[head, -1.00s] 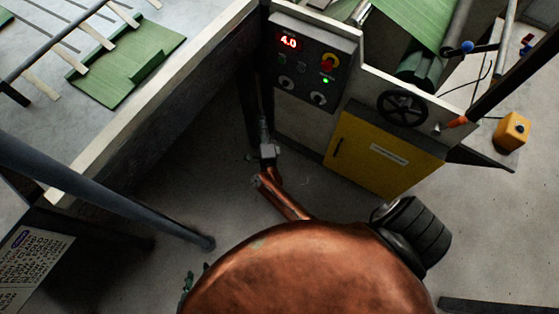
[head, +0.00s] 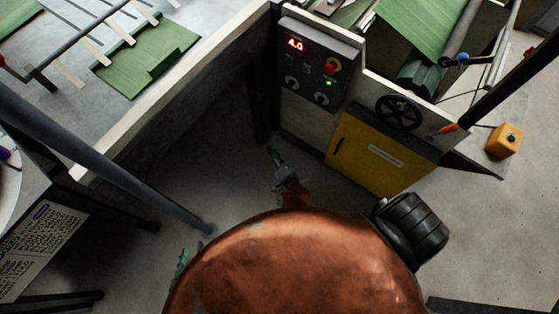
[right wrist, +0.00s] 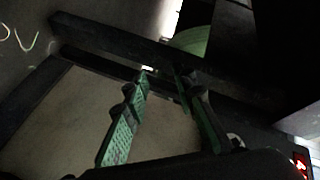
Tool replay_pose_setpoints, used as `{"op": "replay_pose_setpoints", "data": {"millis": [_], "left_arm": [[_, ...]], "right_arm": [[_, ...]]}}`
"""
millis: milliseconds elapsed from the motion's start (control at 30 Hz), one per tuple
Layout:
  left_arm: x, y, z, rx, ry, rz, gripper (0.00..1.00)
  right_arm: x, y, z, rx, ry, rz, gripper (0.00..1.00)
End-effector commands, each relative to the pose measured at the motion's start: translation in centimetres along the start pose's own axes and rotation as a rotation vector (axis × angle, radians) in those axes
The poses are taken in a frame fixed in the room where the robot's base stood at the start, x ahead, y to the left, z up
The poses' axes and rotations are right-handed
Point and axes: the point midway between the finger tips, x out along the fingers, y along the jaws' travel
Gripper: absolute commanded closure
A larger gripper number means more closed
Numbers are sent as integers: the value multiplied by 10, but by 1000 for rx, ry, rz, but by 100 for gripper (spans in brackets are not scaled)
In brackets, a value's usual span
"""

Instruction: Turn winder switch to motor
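The control panel (head: 315,68) on the machine front shows a red "4.0" display (head: 295,44). It has a red button on yellow (head: 332,66), a lit green lamp (head: 330,83) and two round switches, one at left (head: 291,83) and one at right (head: 321,99). Their labels and settings are too small to read. My right gripper (head: 275,156) is below the panel, apart from it. In the right wrist view its two green fingers (right wrist: 163,72) are apart with nothing between them. My left gripper (head: 183,258) is mostly hidden at the copper body's left edge.
A yellow cabinet door (head: 375,160) and black handwheel (head: 398,112) lie right of the panel. A grey post (head: 120,165) slants across the left. Bare floor lies below the panel.

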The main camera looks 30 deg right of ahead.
Motion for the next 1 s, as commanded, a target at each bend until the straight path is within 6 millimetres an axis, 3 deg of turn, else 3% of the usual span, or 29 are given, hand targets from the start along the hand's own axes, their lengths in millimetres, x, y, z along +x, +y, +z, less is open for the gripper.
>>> {"op": "replay_pose_setpoints", "data": {"millis": [400,1000], "left_arm": [[-10,3,-14,3,11,0,60],[-10,3,-14,3,12,0,60]], "right_arm": [[-34,40,23,-150,-124,77,75],[-37,44,26,-163,-136,85,75]]}}
